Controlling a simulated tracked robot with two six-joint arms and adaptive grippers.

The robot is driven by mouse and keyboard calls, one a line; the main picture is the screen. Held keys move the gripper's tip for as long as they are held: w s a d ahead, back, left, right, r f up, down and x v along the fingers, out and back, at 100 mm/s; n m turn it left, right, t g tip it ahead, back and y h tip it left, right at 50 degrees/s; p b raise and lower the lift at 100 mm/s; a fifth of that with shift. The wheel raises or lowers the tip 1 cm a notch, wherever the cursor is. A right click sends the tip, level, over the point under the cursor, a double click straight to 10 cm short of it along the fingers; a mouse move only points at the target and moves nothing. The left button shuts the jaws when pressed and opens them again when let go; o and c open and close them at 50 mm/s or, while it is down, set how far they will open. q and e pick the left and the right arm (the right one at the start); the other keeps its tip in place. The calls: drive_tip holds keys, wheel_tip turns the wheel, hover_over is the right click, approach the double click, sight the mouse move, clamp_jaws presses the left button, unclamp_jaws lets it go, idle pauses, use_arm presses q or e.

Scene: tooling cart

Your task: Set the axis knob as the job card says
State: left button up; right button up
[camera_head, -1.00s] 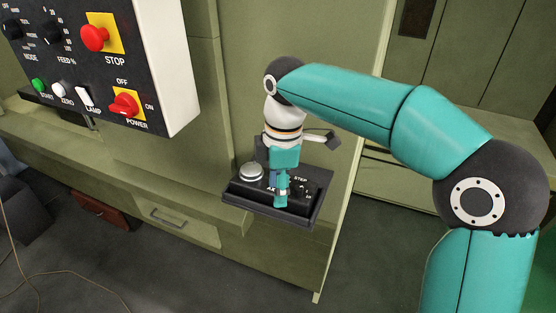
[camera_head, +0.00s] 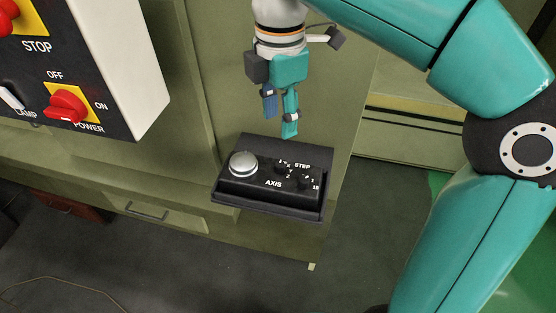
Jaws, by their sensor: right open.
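The black pendant box (camera_head: 235,190) sits on a dark tray at the cabinet front. On its top are a silver round button, the small dark axis knob (camera_head: 280,168) above the AXIS label, and the step knob (camera_head: 304,182) beside the STEP label. The axis knob's letters X, Y, Z are at its right; its pointer is too small to read. My right gripper (camera_head: 280,115) is open and empty, pointing down above the axis knob and apart from it. No job card shows. My left gripper is not in view.
A control panel (camera_head: 150,85) with a red stop button and a red power switch (camera_head: 67,106) juts out at upper left. The cabinet has a drawer handle (camera_head: 146,212). Open floor lies below. My right arm fills the right side.

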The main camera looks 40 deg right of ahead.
sight(279, 164)
wheel_tip(279, 164, down, 11)
drive_tip(key=shift+s+f+b, duration=0.1)
drive_tip(key=shift+f+b, duration=0.1)
drive_tip(key=shift+b, duration=0.15)
clamp_jaws()
idle(0.3)
